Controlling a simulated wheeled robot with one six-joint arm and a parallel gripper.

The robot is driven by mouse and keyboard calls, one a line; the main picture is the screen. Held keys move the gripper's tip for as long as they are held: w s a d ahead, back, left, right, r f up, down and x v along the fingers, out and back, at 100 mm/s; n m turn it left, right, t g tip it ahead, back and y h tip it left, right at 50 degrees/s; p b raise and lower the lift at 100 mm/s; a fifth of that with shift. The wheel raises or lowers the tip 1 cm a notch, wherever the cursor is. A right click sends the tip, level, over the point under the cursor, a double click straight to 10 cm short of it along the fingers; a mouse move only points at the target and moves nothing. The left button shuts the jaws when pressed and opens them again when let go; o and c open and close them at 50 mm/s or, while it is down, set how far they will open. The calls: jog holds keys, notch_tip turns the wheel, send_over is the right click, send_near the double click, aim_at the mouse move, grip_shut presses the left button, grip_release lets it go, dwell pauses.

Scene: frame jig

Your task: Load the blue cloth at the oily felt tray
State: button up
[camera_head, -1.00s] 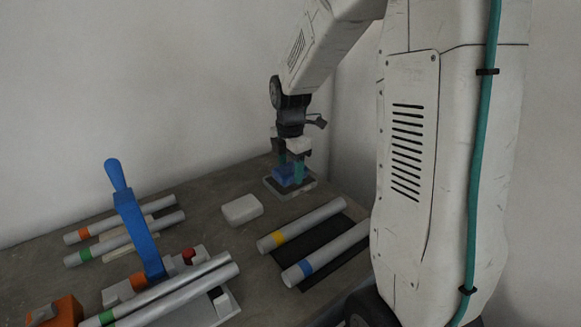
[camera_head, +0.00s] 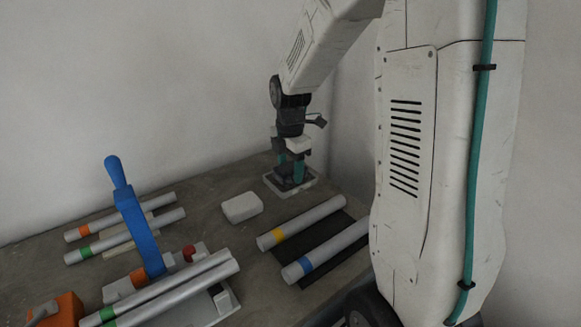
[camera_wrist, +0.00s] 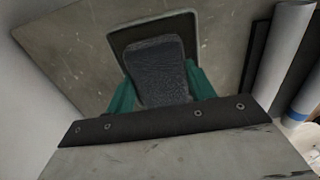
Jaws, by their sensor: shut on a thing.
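My gripper (camera_head: 291,172) points down over the oily felt tray (camera_head: 313,184) at the back of the bench. Its two teal fingers are shut on the cloth, a block-like pad (camera_wrist: 157,68) that shows dark grey in the wrist view. In the head view the cloth (camera_head: 288,184) is a dark patch low between the fingers, at the felt. The tray's pale rim (camera_wrist: 194,28) frames the cloth in the wrist view. The cloth covers much of the dark felt, and its underside is hidden, so contact cannot be seen directly.
A white block (camera_head: 242,207) lies left of the tray. Tubes with yellow (camera_head: 300,223) and blue (camera_head: 325,252) bands lie on a dark mat in front. A jig with a blue lever (camera_head: 138,225) and more tubes fills the left. Walls stand close behind.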

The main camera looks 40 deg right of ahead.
aim_at(290, 166)
dwell(0.5)
jog(key=shift+r, duration=3.45)
